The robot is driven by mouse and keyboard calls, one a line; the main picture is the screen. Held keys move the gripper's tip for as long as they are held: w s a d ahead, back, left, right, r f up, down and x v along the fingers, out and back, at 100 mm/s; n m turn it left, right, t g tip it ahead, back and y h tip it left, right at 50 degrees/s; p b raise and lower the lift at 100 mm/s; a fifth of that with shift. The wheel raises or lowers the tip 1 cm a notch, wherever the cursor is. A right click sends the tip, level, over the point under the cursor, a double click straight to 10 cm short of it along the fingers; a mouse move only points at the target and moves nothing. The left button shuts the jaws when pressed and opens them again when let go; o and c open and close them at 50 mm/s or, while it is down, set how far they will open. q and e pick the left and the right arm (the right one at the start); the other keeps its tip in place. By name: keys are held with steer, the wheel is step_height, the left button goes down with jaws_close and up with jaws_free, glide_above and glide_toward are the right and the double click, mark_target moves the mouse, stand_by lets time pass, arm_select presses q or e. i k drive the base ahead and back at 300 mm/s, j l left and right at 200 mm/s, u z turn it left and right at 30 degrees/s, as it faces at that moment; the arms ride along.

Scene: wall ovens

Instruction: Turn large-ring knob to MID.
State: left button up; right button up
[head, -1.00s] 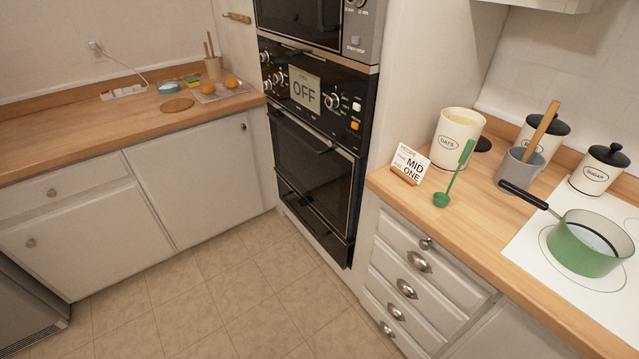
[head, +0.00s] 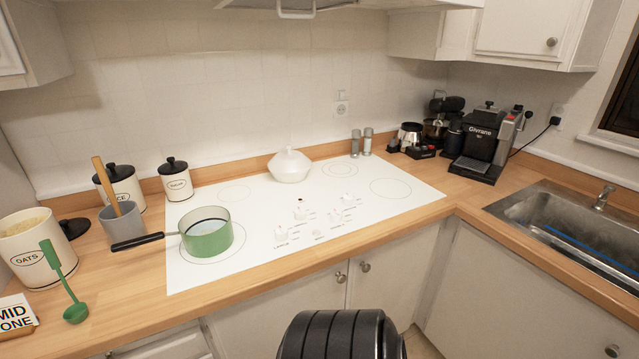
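The white cooktop (head: 262,202) is set into the wooden counter. Several small white knobs stand on it near its front middle. One is the front left knob (head: 281,232), with a small label that I cannot read surely. Others are a knob with a dark mark (head: 301,212), a right knob (head: 335,214) and a back right knob (head: 347,199). Their settings are too small to read. A card (head: 16,316) at the lower left shows "MID" and "ONE", cut by the picture edge. Neither of my grippers is in view.
A green pot (head: 207,238) with a black handle stands on the front left ring. A white lidded pot (head: 290,166) is at the back. A green ladle (head: 75,312), canisters and a grey utensil pot (head: 121,226) are left. A coffee machine (head: 485,140) and sink (head: 560,230) are right.

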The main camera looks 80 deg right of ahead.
mark_target(281, 233)
steer(key=z, duration=2.45)
